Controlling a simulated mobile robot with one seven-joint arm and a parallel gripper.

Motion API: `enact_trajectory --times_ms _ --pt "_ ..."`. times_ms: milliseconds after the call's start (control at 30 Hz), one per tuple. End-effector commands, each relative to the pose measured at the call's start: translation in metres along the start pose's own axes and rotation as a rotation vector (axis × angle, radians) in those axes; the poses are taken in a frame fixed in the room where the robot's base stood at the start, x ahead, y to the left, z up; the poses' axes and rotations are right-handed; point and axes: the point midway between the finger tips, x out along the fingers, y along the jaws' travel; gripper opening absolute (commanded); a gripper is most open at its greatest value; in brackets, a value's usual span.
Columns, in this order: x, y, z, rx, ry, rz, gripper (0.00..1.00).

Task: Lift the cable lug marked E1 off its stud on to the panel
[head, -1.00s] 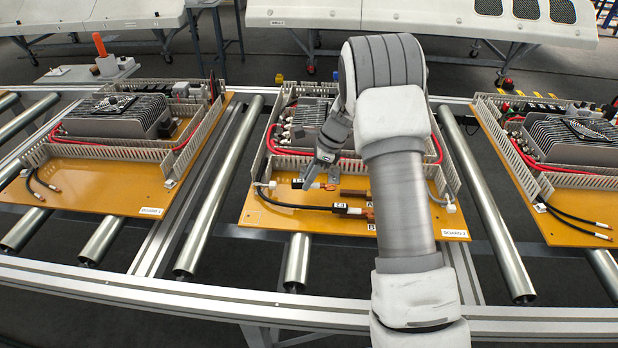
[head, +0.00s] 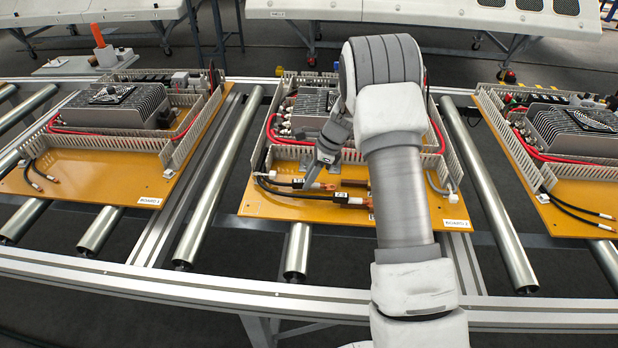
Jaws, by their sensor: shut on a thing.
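My gripper (head: 314,176) points down over the near part of the middle board and is shut on the E1 cable lug (head: 298,183). Its white label and black sleeve show at the left of the fingers, with a copper-coloured end at their right. The E2 cable lug (head: 340,198) lies just in front, its copper end pointing right. The orange panel (head: 290,211) shows beneath them. I cannot make out E1's stud, or whether the lug touches the panel. My arm covers the right part of this area.
A grey slotted duct (head: 290,155) runs behind the lugs, with red cable and a finned unit beyond. A brown bar (head: 354,183) lies right of E1. The panel's front left is clear. Similar boards (head: 95,191) stand on either side.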

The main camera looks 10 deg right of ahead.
Motion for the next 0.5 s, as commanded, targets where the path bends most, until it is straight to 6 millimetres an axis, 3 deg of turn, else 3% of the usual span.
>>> enact_trajectory --times_ms 500 --pt "0.0048 -0.0001 -0.0019 0.000 0.000 0.000 0.00"
